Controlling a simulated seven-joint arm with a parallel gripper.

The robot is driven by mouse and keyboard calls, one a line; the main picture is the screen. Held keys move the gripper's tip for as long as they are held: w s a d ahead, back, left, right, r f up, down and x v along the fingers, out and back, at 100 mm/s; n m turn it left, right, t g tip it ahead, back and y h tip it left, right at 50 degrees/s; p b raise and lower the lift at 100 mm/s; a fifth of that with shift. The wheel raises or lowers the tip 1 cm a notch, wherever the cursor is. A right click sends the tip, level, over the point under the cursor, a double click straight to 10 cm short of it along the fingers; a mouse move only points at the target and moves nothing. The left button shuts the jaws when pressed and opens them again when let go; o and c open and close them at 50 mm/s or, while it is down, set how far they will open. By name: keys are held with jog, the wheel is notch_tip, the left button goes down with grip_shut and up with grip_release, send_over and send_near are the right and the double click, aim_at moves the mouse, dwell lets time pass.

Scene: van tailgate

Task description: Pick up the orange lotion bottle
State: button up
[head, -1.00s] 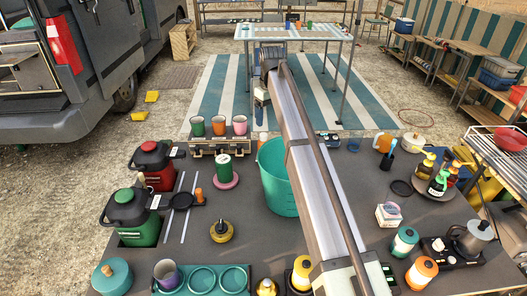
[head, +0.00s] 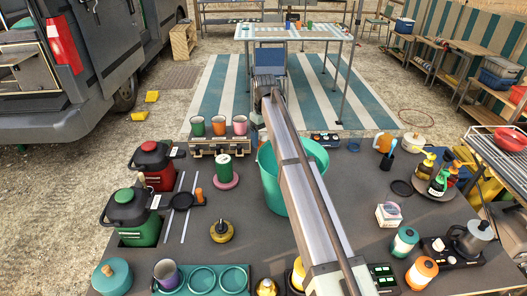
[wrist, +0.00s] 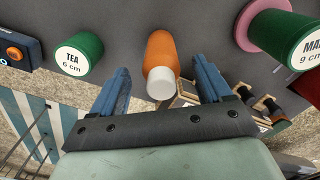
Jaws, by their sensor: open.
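The orange bottle (wrist: 161,55) with a white cap shows in the wrist view, upper middle. My gripper (wrist: 159,70) is open, with one blue finger on each side of the bottle's capped end. I cannot tell whether either finger touches it. In the head view my arm stretches to the far edge of the dark counter, and the fingertips and bottle are too small or hidden to make out clearly.
In the wrist view a green TEA jar (wrist: 79,54) stands left of the bottle and a larger green jar (wrist: 292,38) on a pink disc right. In the head view, a teal bucket (head: 272,185) stands under my arm. A cup rack (head: 218,147) is left.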

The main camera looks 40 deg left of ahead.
jog(key=f, duration=0.4)
jog(key=shift+a+f, duration=0.25)
jog(key=shift+f, duration=0.15)
jog(key=shift+c, duration=0.2)
jog(key=c, duration=1.2)
jog(key=shift+r, duration=0.15)
